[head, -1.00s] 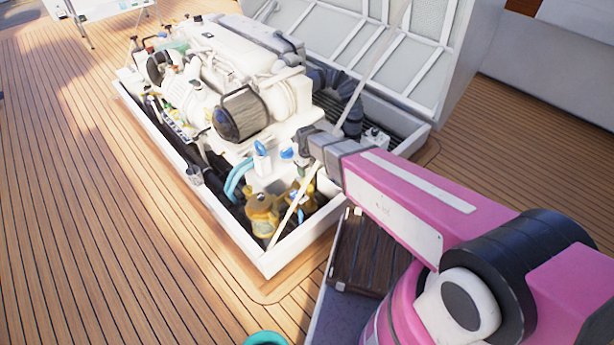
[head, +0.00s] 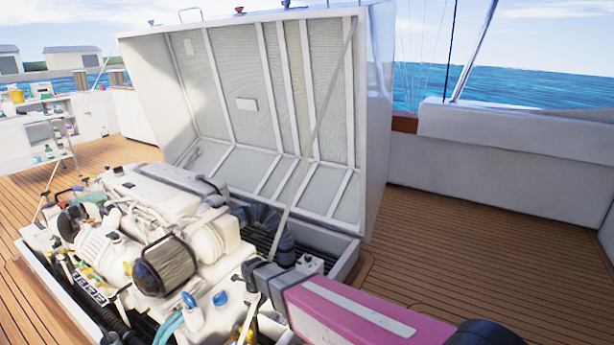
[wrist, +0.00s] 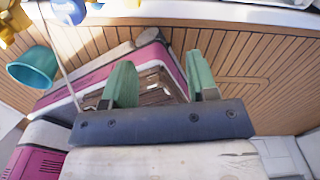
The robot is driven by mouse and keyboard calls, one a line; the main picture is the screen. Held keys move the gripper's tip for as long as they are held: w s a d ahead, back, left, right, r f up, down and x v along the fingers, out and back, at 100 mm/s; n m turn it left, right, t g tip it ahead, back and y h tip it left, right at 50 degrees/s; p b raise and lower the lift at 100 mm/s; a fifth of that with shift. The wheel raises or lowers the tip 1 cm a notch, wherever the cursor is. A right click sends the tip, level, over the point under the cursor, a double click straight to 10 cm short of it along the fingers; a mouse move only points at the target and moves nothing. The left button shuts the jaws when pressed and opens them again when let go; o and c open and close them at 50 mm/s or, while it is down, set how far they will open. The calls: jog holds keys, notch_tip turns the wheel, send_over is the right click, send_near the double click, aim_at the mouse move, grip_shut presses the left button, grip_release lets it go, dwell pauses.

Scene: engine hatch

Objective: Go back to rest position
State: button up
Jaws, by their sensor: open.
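My gripper (wrist: 162,82) shows two green fingers in the wrist view, spread apart with nothing between them. In the head view, the grey end of my pink arm (head: 360,318) is over the right side of the engine (head: 150,240), close to its blue caps (head: 220,298). The fingertips cannot be made out there. In the wrist view, slatted dark wood on my own body shows behind the fingers.
The raised white hatch lid (head: 270,110) stands behind the engine, with a thin strut (head: 315,130) crossing in front of it. A teal bucket (wrist: 33,68) is on the deck at left in the wrist view. Open deck (head: 480,240) lies to the right.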

jog(key=d+r+n, duration=0.4)
jog(key=d+n, duration=0.3)
jog(key=d, duration=0.6)
jog(key=s+d+r+n, duration=0.1)
jog(key=d+r+n, duration=0.4)
jog(key=d, duration=0.8)
jog(key=d+r+n, duration=0.4)
jog(key=d+n, duration=0.5)
jog(key=d, duration=0.4)
jog(key=shift+s+r, duration=0.2)
jog(key=shift+r, duration=0.05)
